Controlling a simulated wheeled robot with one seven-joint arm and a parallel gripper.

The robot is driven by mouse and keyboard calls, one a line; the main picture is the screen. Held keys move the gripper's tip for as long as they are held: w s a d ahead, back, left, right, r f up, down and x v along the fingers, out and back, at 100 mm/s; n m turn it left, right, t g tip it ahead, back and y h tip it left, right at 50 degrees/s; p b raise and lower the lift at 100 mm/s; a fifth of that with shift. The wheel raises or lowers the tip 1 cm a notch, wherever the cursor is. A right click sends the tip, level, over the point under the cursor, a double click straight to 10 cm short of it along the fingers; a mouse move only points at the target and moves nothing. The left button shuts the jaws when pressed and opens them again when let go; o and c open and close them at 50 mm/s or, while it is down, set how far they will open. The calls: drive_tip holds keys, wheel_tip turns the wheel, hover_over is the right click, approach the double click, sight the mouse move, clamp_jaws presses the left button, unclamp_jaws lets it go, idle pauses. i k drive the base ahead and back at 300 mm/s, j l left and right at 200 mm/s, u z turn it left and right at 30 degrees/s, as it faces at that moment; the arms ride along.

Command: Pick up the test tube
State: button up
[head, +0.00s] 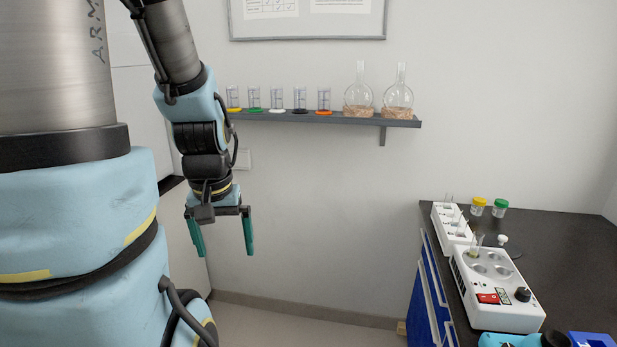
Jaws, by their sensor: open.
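My gripper (222,247) hangs pointing down in mid-air at the left. Its two green fingers are wide apart with nothing between them. A clear test tube (478,241) stands upright in the white heating device (497,306) on the dark bench at the right. A white rack (450,226) behind it holds clear tubes, one of them a tube (461,221) near its front. The tubes are small and see-through, so their details are hard to tell. My gripper is far to the left of all of them, off the bench.
The dark bench (575,262) has blue drawers below. Jars with yellow (479,206) and green (500,208) lids stand behind the device. A wall shelf (290,117) holds beakers and two round flasks (398,97). The bench's right part is mostly bare.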

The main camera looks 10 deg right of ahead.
sight(477, 238)
drive_tip(key=i+z, duration=0.1)
drive_tip(key=z, duration=0.6)
drive_tip(key=i+j+z, duration=0.1)
drive_tip(key=i+z, duration=0.3)
drive_tip(key=i+j+z, duration=0.2)
drive_tip(key=i+z, duration=0.25)
drive_tip(key=i+j+z, duration=0.15)
drive_tip(key=i+j, duration=0.6)
